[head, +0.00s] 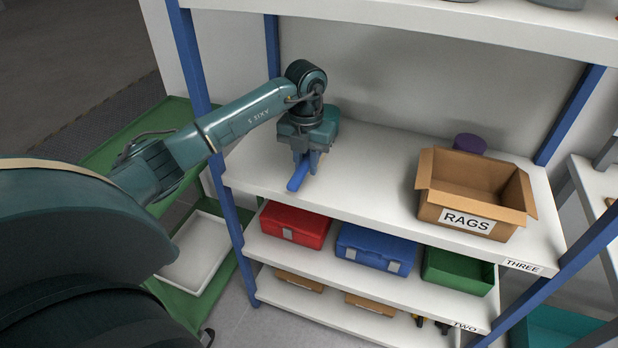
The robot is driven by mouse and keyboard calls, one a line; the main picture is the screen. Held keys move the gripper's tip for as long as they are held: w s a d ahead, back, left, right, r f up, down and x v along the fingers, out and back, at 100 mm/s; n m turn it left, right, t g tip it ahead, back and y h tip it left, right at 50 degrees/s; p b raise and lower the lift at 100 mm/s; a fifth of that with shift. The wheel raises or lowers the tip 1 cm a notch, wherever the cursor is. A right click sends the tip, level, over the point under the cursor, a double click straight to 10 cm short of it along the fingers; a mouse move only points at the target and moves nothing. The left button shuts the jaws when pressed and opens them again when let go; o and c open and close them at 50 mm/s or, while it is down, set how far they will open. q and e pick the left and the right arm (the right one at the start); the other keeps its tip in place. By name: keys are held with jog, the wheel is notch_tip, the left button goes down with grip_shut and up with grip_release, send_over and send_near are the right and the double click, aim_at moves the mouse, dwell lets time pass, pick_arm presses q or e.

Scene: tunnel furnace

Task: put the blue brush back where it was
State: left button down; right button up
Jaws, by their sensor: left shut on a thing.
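The blue brush (298,175) is a small, slim blue piece at the left end of the shelf labelled THREE (380,188). My left gripper (307,160) reaches over this shelf from the left, pointing down, and is shut on the brush. The gripper covers the brush's upper part. I cannot tell whether the brush touches the shelf surface. My right gripper is not in view.
A cardboard box labelled RAGS (468,218) stands at the shelf's right, with a purple round object (469,144) behind it. Below are a red case (295,226), a blue case (375,248) and a green bin (458,271). Blue posts (229,205) frame the rack. The shelf's middle is clear.

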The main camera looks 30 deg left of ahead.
pick_arm(q)
notch_tip(320, 180, down, 2)
jog(key=shift+f, duration=0.25)
notch_tip(320, 180, down, 3)
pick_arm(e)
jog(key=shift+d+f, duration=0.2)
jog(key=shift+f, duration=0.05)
pick_arm(q)
jog(key=shift+f, duration=0.2)
jog(key=c, duration=1.3)
grip_release()
jog(key=shift+o, duration=0.2)
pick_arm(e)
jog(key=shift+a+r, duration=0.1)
pick_arm(q)
jog(key=shift+r, duration=0.1)
